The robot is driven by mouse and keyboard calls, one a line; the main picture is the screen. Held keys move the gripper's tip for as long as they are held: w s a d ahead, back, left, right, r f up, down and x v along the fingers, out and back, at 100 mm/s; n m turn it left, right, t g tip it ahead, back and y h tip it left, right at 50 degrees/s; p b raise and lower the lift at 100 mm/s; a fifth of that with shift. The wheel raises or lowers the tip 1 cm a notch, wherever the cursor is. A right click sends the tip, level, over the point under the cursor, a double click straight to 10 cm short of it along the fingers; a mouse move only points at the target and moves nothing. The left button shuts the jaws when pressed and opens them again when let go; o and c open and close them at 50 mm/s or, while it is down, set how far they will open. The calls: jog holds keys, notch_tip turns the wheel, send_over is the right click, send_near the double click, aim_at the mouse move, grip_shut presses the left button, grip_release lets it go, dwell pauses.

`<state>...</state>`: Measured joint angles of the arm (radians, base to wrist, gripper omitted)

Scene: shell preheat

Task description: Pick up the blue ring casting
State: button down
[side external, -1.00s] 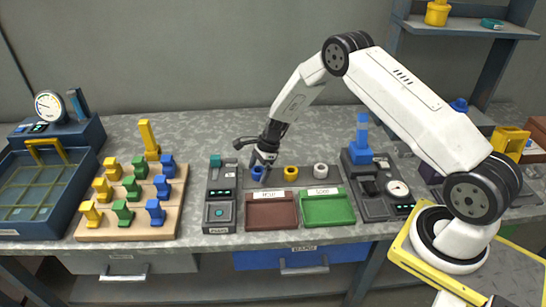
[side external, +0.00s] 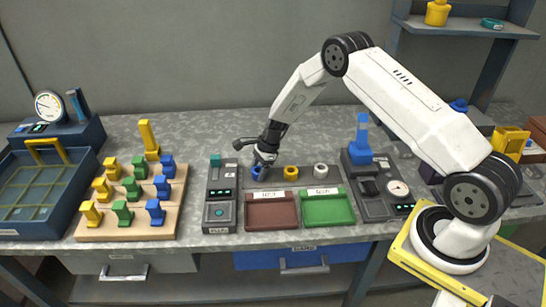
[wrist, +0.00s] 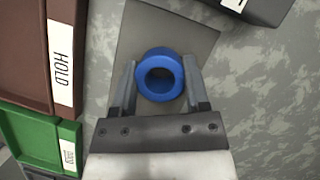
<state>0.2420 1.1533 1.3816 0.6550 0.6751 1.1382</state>
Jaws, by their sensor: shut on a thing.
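The blue ring casting (wrist: 160,55) sits between the two fingers of my gripper (wrist: 159,90) in the wrist view, with a finger on each side of it. My gripper is shut on the ring, and its hole faces the wrist camera. In the side external view the blue ring (side external: 257,173) is at the left end of a row of rings, with my gripper (side external: 262,165) directly over it and partly hiding it. The ring is at or very near the grey surface under it; I cannot tell whether it is clear of it.
A yellow ring (side external: 291,173) and a white ring (side external: 320,170) stand to the right. The brown HOLD tray (side external: 271,226) and green tray (side external: 328,221) lie in front. A grey device (side external: 219,216) is at left; a gauge station with a blue post (side external: 361,153) is at right.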

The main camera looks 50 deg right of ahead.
aim_at(254, 171)
jog(key=shift+r, duration=0.2)
jog(key=shift+r, duration=1.35)
jog(key=s+a+r, duration=0.1)
jog(key=s+r, duration=0.9)
jog(key=s, duration=0.4)
jog(key=shift+a, duration=0.15)
jog(key=shift+a, duration=0.1)
